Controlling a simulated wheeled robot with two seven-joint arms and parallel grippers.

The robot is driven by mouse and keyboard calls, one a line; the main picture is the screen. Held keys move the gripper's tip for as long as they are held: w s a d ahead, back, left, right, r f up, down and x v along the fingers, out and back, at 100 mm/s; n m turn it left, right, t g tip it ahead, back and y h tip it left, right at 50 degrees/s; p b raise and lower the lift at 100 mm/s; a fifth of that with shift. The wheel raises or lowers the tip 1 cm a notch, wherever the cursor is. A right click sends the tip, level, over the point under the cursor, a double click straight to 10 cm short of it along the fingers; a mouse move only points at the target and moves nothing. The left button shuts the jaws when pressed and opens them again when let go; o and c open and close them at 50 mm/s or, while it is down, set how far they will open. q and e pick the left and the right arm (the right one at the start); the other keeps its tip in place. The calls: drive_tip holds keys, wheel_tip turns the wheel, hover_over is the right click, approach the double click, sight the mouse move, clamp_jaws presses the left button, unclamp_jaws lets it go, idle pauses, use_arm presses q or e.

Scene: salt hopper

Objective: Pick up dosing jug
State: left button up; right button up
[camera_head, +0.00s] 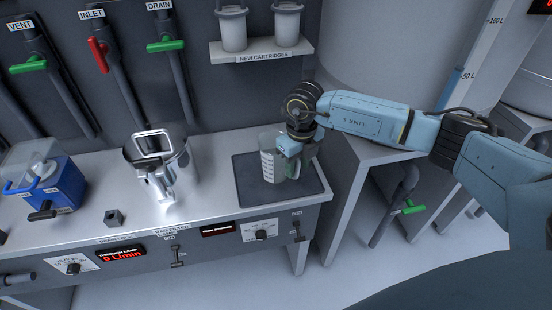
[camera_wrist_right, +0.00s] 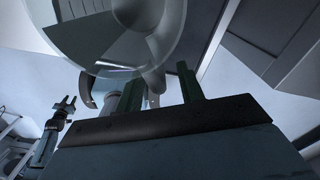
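The dosing jug (camera_head: 267,160), clear with white markings, stands upright on a dark mat (camera_head: 249,194) at the bench's right end. My right gripper (camera_head: 290,163) is at the jug's right side, at its handle; the head view hides most of the fingers. In the right wrist view the clear jug body (camera_wrist_right: 115,40) fills the top. The right gripper's two fingers (camera_wrist_right: 160,92) stand apart, with the grey handle (camera_wrist_right: 154,80) between them and a gap to one finger. My left gripper (camera_wrist_right: 63,104) appears small at the left of that view, its fingers apart and empty.
A metal vessel with a square-framed top (camera_head: 160,165) stands left of the mat. A blue device (camera_head: 55,190) is further left. A cartridge shelf (camera_head: 262,52) hangs behind, and a large pale tank (camera_head: 385,50) stands right. The bench between vessel and mat is clear.

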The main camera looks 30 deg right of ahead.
clamp_jaws()
drive_tip(key=shift+r, duration=0.1)
